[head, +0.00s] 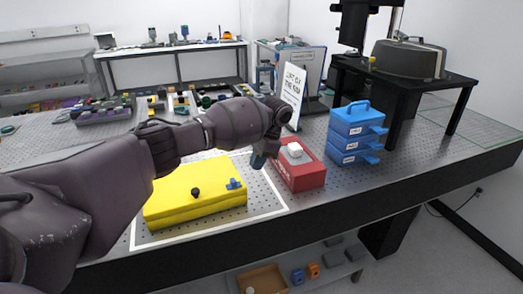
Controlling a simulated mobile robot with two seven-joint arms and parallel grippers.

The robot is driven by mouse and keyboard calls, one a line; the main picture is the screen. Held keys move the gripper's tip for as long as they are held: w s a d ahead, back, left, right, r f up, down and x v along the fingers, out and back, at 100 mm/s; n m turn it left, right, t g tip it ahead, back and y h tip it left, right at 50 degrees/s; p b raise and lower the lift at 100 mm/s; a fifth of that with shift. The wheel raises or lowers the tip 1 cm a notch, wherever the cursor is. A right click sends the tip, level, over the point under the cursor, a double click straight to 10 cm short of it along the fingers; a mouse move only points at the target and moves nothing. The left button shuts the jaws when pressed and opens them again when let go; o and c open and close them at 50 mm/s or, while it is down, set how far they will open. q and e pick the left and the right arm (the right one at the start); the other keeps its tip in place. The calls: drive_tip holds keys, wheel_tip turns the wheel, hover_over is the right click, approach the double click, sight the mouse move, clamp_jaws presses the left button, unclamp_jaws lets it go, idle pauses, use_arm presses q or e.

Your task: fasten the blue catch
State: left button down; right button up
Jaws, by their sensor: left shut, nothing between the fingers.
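The blue catch (234,184) is a small blue piece on the right part of the yellow case (180,205). The case lies on the perforated bench top, within a white outline. It looks closed; whether the catch is fastened is too small to tell. My left gripper (258,161) is shut and empty. It points down, above and to the right of the catch, apart from it, close to the left side of the red box. My left arm crosses in front of the area behind the case. My right gripper is not in view.
The red box (308,178) with a white item on top stands right of the case. Blue stacked trays (357,130) and a black stand (440,82) are further right. A sign (293,88) stands behind. Bench front right of the case is clear.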

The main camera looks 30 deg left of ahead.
sight(238, 184)
use_arm(q)
drive_tip(key=s+a+f+p, duration=0.1)
drive_tip(key=s+a+f, duration=0.1)
drive_tip(key=shift+s+a+f, duration=0.1)
drive_tip(key=shift+s+f, duration=0.05)
drive_tip(key=shift+s, duration=0.25)
drive_tip(key=shift+s+a, duration=0.3)
drive_tip(key=shift+s, duration=0.2)
drive_tip(key=shift+s+f, duration=0.1)
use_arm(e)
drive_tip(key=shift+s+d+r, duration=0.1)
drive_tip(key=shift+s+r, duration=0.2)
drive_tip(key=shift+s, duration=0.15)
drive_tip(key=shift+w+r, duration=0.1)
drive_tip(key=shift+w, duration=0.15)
use_arm(q)
drive_tip(key=shift+a, duration=0.2)
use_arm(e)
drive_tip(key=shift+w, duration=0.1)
